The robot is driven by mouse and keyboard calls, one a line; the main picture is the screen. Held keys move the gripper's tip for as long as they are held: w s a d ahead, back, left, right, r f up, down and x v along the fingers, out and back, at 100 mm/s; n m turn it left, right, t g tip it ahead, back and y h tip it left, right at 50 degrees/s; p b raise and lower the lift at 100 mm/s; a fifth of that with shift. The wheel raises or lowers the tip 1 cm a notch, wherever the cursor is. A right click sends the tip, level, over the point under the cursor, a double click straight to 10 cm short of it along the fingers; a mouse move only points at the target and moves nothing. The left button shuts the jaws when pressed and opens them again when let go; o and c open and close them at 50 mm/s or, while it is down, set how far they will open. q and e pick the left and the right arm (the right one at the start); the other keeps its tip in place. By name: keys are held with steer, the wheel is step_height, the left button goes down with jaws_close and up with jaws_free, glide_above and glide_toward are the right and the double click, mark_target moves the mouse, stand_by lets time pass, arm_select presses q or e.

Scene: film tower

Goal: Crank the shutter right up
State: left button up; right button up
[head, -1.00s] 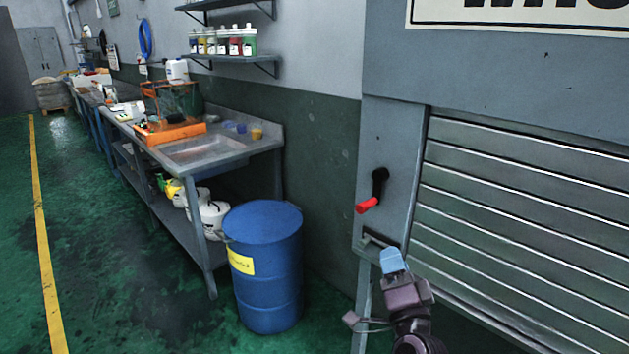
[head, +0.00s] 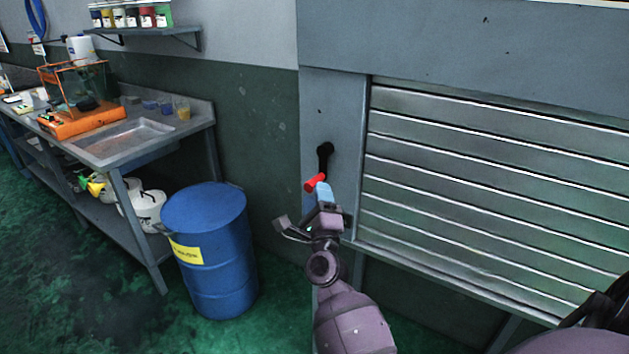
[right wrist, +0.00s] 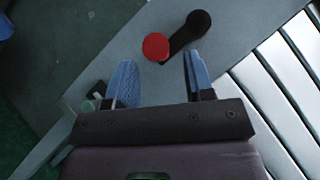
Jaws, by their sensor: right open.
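The slatted grey shutter (head: 490,175) fills the right of the head view and looks down in its frame. The crank, a black arm (head: 325,158) with a red knob (head: 314,182), is on the frame post left of the shutter, its knob hanging low. My right gripper (head: 323,188) is just below the knob in the head view. In the right wrist view my right gripper (right wrist: 158,78) is open, its blue fingers apart, with the red knob (right wrist: 156,46) ahead of and between the tips. I cannot tell the depth gap. My left gripper is not in view.
A blue drum (head: 212,250) stands left of the right arm. A steel workbench (head: 130,148) with an orange-framed box (head: 80,118) runs along the wall at left. A shelf with bottles (head: 145,33) hangs above. Green floor is free at lower left.

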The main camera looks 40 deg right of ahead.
steer(key=shift+x, duration=2.25)
steer(key=shift+f, duration=0.1)
jaws_close()
